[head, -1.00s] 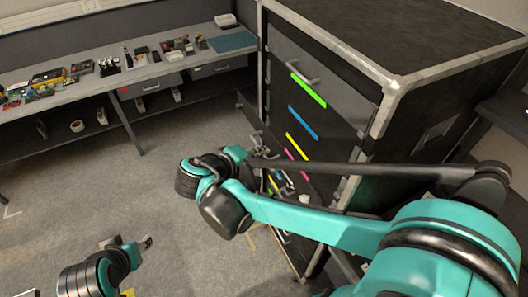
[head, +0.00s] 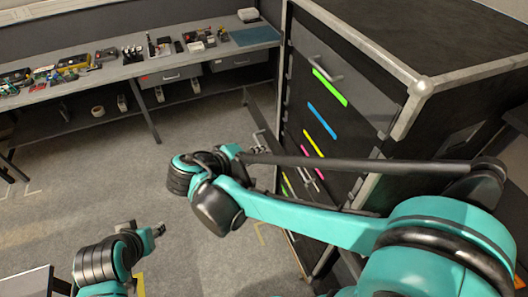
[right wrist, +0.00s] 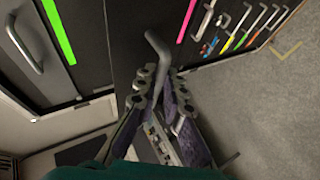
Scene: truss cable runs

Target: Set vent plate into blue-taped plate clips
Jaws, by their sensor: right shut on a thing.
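My right gripper (right wrist: 160,82) is shut on a grey bent handle (right wrist: 156,45) in front of a dark panel. I cannot tell whether this handle belongs to the vent plate; no vent plate can be made out for sure. In the head view my right forearm hides much of the lower cabinet front. The blue tape strip (head: 322,119) is on the dark cabinet front, below the green strip (head: 330,87). The clips by the blue tape are too small to make out. My left gripper (head: 143,231) is low at the left, away from the cabinet, its jaws unclear.
The cabinet (head: 385,95) has a yellow strip (head: 314,143) and a pink strip (right wrist: 187,20); several more handles show in the right wrist view. A workbench (head: 130,69) with small parts stands at the back left. The grey floor (head: 75,180) between is clear.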

